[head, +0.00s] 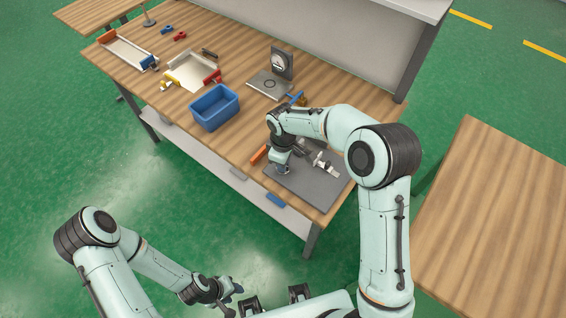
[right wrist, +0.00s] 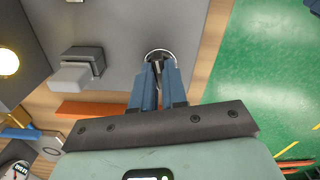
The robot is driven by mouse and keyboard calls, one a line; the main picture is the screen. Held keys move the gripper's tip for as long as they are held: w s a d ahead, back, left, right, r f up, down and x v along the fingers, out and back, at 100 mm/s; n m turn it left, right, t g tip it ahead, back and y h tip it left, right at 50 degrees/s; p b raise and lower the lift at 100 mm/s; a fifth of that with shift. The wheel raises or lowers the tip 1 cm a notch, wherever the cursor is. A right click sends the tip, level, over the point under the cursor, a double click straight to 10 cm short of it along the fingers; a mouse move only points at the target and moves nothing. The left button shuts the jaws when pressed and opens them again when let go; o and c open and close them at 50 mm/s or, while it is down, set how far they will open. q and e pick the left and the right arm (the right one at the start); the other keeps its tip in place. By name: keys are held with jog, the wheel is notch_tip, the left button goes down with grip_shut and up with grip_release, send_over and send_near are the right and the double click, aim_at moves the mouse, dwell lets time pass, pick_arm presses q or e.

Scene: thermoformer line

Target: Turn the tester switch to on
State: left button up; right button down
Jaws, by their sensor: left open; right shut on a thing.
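The tester appears to be the dark grey plate (head: 312,190) at the near right end of the workbench, with a silver fitting (head: 325,163) on it. My right gripper (head: 282,170) points down at the plate's left part. In the right wrist view, its blue fingers (right wrist: 157,75) are closed on a small dark switch knob (right wrist: 153,56) inside a pale ring. The fingers hide much of the knob, so its setting cannot be read. My left gripper (head: 232,288) is open and empty, low in the head view, away from the bench.
A blue bin (head: 214,107) stands left of the plate. Behind are a dial gauge (head: 281,64) on a stand and shallow trays (head: 192,72). An orange strip (right wrist: 95,110) lies beside the plate. Another wooden table (head: 500,220) stands at right. Green floor is clear at left.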

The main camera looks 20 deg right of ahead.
jog(key=shift+m, duration=1.3)
jog(key=c, duration=1.2)
grip_release()
jog(key=shift+o, duration=0.2)
notch_tip(320, 180, up, 14)
jog(key=shift+f+p, duration=0.25)
jog(key=shift+p, duration=0.1)
